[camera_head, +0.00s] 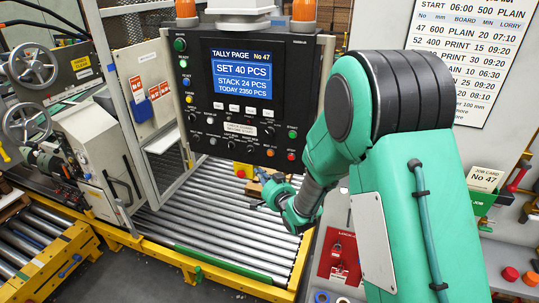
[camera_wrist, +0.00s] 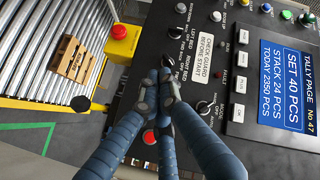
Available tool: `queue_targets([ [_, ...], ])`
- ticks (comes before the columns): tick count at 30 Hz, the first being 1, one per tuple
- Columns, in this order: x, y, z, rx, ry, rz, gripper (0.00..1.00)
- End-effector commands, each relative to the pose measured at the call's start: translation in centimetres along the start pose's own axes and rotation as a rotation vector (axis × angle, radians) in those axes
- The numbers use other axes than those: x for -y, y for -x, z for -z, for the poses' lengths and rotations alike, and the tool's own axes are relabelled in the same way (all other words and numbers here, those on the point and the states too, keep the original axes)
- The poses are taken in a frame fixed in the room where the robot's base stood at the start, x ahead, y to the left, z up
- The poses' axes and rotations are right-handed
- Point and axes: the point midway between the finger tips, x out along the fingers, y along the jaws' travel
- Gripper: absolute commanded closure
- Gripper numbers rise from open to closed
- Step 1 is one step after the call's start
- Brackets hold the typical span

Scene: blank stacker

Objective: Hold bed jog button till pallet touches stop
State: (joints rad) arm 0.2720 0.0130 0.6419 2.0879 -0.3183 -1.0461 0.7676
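The black control panel (camera_head: 240,85) carries a lit screen and rows of buttons and knobs. My gripper (camera_head: 264,180) is at its lower edge in the head view. In the wrist view my gripper (camera_wrist: 165,82) has its fingers together, with nothing seen between them. A small wooden pallet (camera_wrist: 73,59) lies on the roller bed (camera_wrist: 35,68). It is mostly hidden in the head view. I cannot make out the stop clearly.
A red emergency button on a yellow box (camera_wrist: 121,37) stands beside the panel. A dark round piece (camera_wrist: 80,103) sits by the bed's yellow edge rail (camera_wrist: 45,106), apart from the pallet. A job card (camera_head: 484,179) and a red lockout board (camera_head: 338,254) are at the right.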

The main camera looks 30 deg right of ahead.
Motion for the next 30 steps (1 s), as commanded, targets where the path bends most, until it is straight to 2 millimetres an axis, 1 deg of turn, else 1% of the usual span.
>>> queue_targets([
  [8, 0.0, 0.0, 0.0, 0.0, 0.001, -0.001, 1.0],
  [14, -0.3, -0.5, 0.4, 0.0, 0.001, -0.002, 1.0],
  [20, -1.1, -1.4, 1.1, 0.001, 0.001, -0.003, 1.0],
  [30, -3.0, -4.0, 2.9, 0.001, 0.001, -0.003, 1.0],
])
